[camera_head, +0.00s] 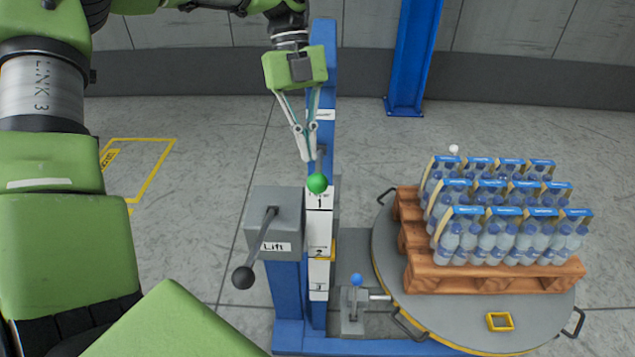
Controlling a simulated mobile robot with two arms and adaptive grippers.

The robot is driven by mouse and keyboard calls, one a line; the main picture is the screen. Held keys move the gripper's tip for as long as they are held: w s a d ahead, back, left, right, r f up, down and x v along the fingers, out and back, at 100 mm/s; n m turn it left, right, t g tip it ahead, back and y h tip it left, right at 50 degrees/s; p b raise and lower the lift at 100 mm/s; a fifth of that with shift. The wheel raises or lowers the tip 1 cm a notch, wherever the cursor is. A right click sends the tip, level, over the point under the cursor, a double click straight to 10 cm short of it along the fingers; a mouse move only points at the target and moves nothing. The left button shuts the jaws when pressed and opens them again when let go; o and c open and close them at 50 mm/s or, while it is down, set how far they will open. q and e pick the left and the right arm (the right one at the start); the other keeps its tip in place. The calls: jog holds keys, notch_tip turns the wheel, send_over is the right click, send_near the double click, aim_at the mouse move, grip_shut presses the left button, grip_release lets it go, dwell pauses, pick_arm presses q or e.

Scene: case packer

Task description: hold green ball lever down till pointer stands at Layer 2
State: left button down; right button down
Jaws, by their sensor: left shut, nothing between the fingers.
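The green ball (317,184) is on the end of a short lever on the blue column (322,75), in front of the top of the white layer scale (319,225). The scale carries the numbers 1, 2 and 3 from top to bottom. A small yellow part (333,251) shows at the right edge of the scale beside the 2; I cannot tell for sure whether it is the pointer. My left gripper (308,158) points down, shut and empty, with its fingertips just above the green ball. I cannot tell whether they touch it. My right gripper is out of view.
A grey box labelled Lift (274,224) with a black ball lever (243,277) stands left of the scale. A blue ball knob (356,280) is low at the right. A round turntable (455,320) bears a wooden pallet (480,278) with bottle packs (510,235).

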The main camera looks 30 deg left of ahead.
pick_arm(q)
jog(key=v, duration=0.4)
jog(key=shift+a, duration=0.1)
dwell(0.3)
dwell(0.5)
